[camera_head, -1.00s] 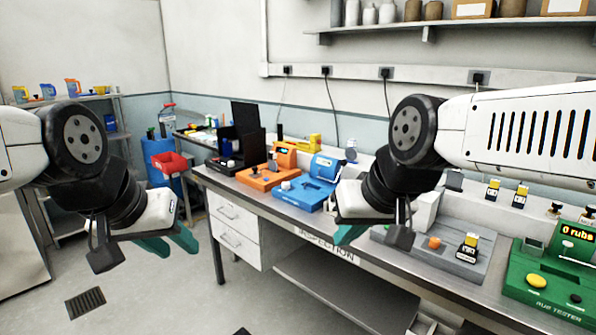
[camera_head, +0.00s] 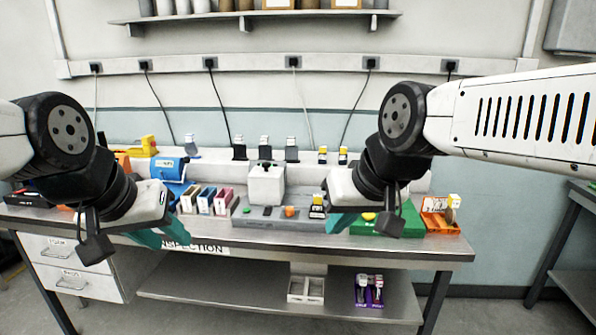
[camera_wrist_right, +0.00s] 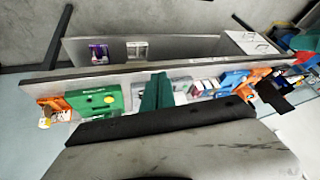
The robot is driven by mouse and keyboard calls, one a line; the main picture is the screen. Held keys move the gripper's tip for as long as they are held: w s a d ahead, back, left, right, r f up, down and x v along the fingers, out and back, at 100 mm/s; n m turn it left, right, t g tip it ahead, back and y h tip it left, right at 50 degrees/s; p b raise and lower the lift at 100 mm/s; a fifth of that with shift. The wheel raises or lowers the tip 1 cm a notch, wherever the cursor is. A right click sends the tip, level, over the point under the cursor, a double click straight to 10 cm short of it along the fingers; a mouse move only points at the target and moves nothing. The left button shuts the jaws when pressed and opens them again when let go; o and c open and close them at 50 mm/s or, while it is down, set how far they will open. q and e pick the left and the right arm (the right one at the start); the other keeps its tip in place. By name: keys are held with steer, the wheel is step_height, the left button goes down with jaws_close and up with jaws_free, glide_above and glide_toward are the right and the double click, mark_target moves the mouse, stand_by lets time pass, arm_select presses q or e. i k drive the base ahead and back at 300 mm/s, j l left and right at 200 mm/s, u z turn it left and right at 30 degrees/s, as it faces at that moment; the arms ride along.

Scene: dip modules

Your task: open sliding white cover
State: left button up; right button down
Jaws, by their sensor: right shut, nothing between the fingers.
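A white box-like cover (camera_head: 266,187) stands on a grey station (camera_head: 270,219) at the middle of the bench. In the head view it appears closed over its part of the station, and its inside is hidden. My right gripper (camera_head: 343,222) is in front of the station's right end, apart from the cover. In the right wrist view its teal fingers (camera_wrist_right: 157,92) are together and hold nothing. My left gripper (camera_head: 163,236) is before the bench's front left, its teal fingers apart and empty.
The lower shelf (camera_head: 220,292) holds small trays.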

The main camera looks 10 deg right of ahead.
mark_target(266, 183)
steer(key=i+l, duration=0.2)
steer(key=i, duration=0.15)
steer(key=i+l+z, duration=0.1)
steer(key=i, duration=0.3)
steer(key=i+l, duration=0.2)
steer(key=i, duration=0.15)
